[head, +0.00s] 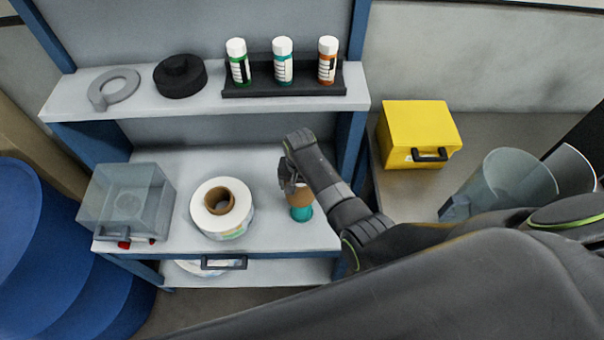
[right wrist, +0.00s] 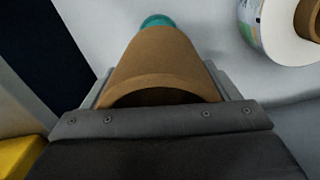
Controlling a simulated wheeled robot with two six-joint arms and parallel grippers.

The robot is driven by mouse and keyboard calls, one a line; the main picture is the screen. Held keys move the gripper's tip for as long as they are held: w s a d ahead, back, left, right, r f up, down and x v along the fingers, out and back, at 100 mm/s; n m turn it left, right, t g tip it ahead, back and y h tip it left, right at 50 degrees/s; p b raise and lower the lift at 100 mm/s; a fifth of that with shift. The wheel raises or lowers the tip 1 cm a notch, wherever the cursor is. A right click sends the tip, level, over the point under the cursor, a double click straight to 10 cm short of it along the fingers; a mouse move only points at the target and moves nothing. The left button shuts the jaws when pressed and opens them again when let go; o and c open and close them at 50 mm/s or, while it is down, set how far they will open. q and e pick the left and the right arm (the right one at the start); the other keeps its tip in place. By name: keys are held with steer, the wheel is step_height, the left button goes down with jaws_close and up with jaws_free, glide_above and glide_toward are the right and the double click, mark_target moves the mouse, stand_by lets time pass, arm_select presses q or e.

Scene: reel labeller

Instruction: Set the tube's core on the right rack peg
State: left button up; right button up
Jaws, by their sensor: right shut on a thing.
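A brown cardboard core (head: 300,195) is held by my right gripper (head: 291,183) above the right part of the lower shelf. In the right wrist view the core (right wrist: 158,60) sits between the two fingers (right wrist: 160,100), its hollow near end facing the camera. A teal piece (head: 301,213) shows directly below the core, and also past its far end in the right wrist view (right wrist: 157,20). It may be the rack peg; I cannot tell whether the core is around it or just above it. My left gripper is not in view.
A white label roll (head: 236,222) with a brown core lies left of the gripper. A clear bin (head: 126,200) stands further left. The upper shelf holds a grey ring, a black reel and a rack of bottles (head: 283,66). A yellow box (head: 418,132) and clear container (head: 515,180) stand right.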

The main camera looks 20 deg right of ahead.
steer(key=f+b, duration=0.3)
steer(key=shift+d+f, duration=0.2)
steer(key=shift+f, duration=0.05)
steer(key=shift+f+b, duration=0.35)
steer(key=shift+b, duration=0.05)
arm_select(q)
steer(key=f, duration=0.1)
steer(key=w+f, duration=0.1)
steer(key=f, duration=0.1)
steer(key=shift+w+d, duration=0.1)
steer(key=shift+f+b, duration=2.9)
arm_select(e)
steer(key=shift+f, duration=3.9)
